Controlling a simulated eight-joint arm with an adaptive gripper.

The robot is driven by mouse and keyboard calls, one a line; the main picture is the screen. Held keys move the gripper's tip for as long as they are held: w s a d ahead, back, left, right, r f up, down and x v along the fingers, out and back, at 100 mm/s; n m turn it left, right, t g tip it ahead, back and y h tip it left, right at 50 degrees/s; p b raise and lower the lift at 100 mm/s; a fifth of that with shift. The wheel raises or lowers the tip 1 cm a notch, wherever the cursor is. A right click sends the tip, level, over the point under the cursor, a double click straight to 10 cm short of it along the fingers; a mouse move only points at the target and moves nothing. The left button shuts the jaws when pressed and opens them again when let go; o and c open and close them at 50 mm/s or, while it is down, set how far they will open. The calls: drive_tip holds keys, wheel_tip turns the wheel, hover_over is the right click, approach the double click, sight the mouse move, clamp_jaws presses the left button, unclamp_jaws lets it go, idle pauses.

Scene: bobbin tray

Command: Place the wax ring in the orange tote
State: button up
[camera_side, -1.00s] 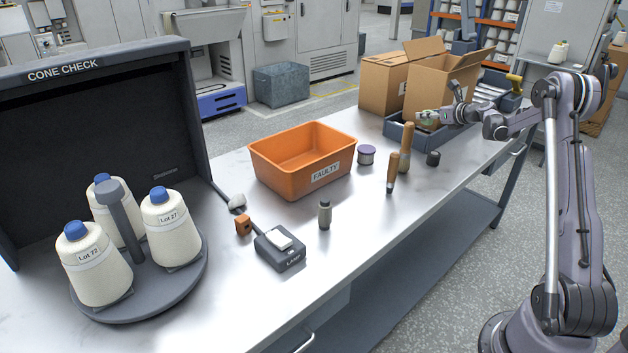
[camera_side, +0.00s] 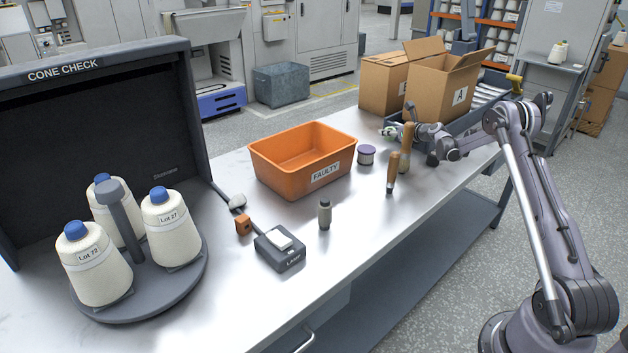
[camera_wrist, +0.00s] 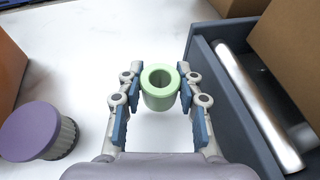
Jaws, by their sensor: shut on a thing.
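The wax ring (camera_wrist: 160,87) is a small pale green ring. In the wrist view it sits between the fingers of my gripper (camera_wrist: 160,95), which is shut on it. The tote's edge (camera_wrist: 10,70) also shows at the left of the wrist view.
A purple-topped spool (camera_side: 366,155) stands between the tote and my gripper; it is at lower left in the wrist view (camera_wrist: 32,130). Wooden-handled tools (camera_side: 405,147) stand close by.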

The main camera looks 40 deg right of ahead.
sight(393, 140)
drive_tip(key=shift+f, duration=1.45)
drive_tip(key=shift+f, duration=0.15)
drive_tip(key=o, duration=1.1)
drive_tip(key=shift+c, duration=0.2)
drive_tip(key=shift+r, duration=0.2)
drive_tip(key=v, duration=0.6)
drive_tip(key=shift+s+r, duration=0.1)
drive_tip(key=shift+s, duration=0.15)
drive_tip(key=shift+o, duration=0.7)
drive_tip(key=shift+s+a+r, duration=0.15)
drive_tip(key=shift+s+r, duration=0.05)
drive_tip(key=shift+s, duration=0.25)
